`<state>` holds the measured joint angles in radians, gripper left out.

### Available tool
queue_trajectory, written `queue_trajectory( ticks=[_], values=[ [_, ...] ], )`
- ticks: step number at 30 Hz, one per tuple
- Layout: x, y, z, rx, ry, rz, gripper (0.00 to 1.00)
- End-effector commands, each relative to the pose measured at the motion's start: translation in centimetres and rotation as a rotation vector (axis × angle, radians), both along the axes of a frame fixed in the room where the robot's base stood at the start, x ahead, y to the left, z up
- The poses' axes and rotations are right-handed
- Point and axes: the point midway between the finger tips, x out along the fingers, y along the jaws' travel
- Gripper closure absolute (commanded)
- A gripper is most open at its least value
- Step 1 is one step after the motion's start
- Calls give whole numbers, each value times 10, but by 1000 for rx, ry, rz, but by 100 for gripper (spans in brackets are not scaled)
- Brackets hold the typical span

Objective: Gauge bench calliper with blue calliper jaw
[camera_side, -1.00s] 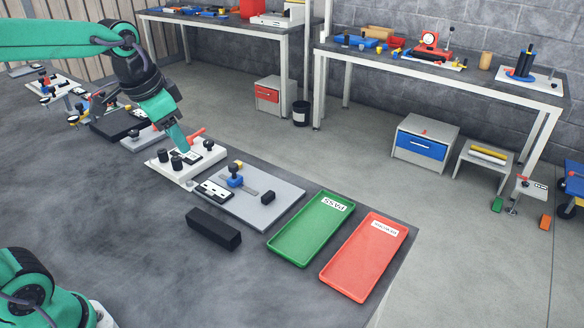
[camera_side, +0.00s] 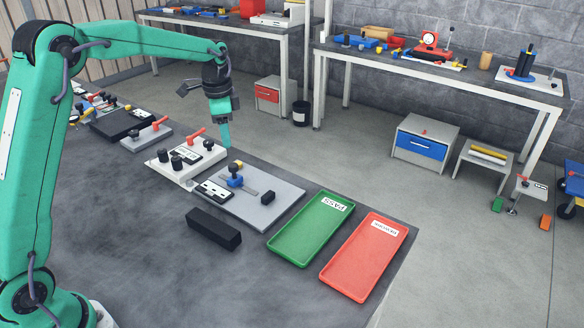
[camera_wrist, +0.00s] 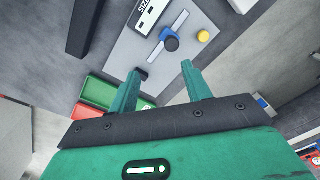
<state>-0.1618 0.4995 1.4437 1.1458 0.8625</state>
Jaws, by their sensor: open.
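The bench calliper is a grey plate (camera_side: 275,215) with a slotted scale, a white label panel (camera_side: 214,191) and a small black block (camera_side: 268,196). The blue calliper jaw (camera_side: 235,181), topped by a dark knob, sits at the slot, apart from the black block. A yellow knob (camera_side: 238,165) is at the plate's far edge. My gripper (camera_side: 225,140) is open and empty, pointing down above and behind the plate. In the wrist view its fingers (camera_wrist: 160,83) are apart with nothing between them.
A white fixture (camera_side: 180,175) with black knobs and a red lever stands left of the plate. A black bar (camera_side: 214,229) lies in front. Green (camera_side: 276,247) and red (camera_side: 332,275) trays lie to the right. The bench front is clear.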

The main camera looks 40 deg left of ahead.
Motion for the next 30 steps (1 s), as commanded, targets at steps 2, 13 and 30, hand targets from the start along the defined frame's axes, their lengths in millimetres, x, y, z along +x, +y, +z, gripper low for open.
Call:
queue_trajectory(
  ticks=[2,13,30],
  values=[
    [10,6,-15,-2,20,-26,51],
    [26,15,-40,-6,53,-86,51],
    [25,15,-73,-7,55,-85,51]
  ],
)
